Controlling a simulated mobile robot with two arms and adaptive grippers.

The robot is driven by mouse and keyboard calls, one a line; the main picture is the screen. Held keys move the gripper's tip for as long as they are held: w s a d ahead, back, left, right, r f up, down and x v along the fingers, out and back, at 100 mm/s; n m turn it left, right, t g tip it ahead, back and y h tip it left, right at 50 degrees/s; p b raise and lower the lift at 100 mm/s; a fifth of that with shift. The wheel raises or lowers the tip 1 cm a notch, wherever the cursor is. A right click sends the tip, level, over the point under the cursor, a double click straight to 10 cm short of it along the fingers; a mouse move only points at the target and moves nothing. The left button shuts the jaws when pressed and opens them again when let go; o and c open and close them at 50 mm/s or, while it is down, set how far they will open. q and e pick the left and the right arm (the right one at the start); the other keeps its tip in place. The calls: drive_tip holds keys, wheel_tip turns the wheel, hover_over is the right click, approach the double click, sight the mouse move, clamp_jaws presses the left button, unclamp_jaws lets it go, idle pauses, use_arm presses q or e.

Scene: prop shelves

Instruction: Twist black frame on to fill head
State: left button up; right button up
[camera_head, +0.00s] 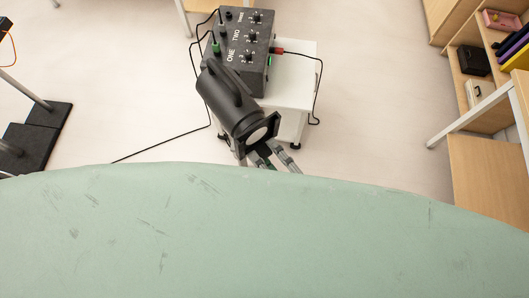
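The fill head (226,98) is a black cylindrical stage lamp with a handle on top, tilted with its pale round front toward the lower right. The black frame (272,124) is a dark square rim at the lamp's front end, around the pale lens. I cannot tell whether it is locked on. My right gripper (267,151) shows as grey and dark fingers at the lower edge of the frame, touching it or very close. Its fingertips are small and partly merged with the dark frame, so its grip is unclear. My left gripper is not in view.
Black cables (165,145) run across the floor. A wooden shelf (487,165) is at the right. Floor between them is clear.

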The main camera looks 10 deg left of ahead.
drive_tip(key=v, duration=1)
drive_tip(key=shift+s+d, duration=0.25)
drive_tip(key=shift+s, duration=0.05)
drive_tip(key=shift+r, duration=0.1)
drive_tip(key=w+d+f+n+g+h+b, duration=0.1)
drive_tip(key=d+f+n+h+b, duration=0.3)
drive_tip(key=f, duration=0.9)
drive_tip(key=d+f+n+g+h+b, duration=0.15)
drive_tip(key=d+f, duration=0.45)
drive_tip(key=f, duration=0.8)
drive_tip(key=w+d+f+n+g+h+b, duration=0.1)
drive_tip(key=d+f+n+g+h+b, duration=0.25)
drive_tip(key=f, duration=0.95)
drive_tip(key=s+d+f+n+g+h+b, duration=0.1)
drive_tip(key=s+d+f+g+b, duration=0.1)
drive_tip(key=s+f, duration=0.6)
drive_tip(key=s+d+f+n+g+h+b, duration=0.1)
drive_tip(key=s+d+f+g+h+b, duration=0.1)
drive_tip(key=s+f, duration=0.7)
wheel_tip(320, 180, down, 4)
drive_tip(key=shift+d+n+g+h+b, duration=0.3)
drive_tip(key=shift+d+g+b, duration=0.45)
drive_tip(key=shift+g, duration=0.05)
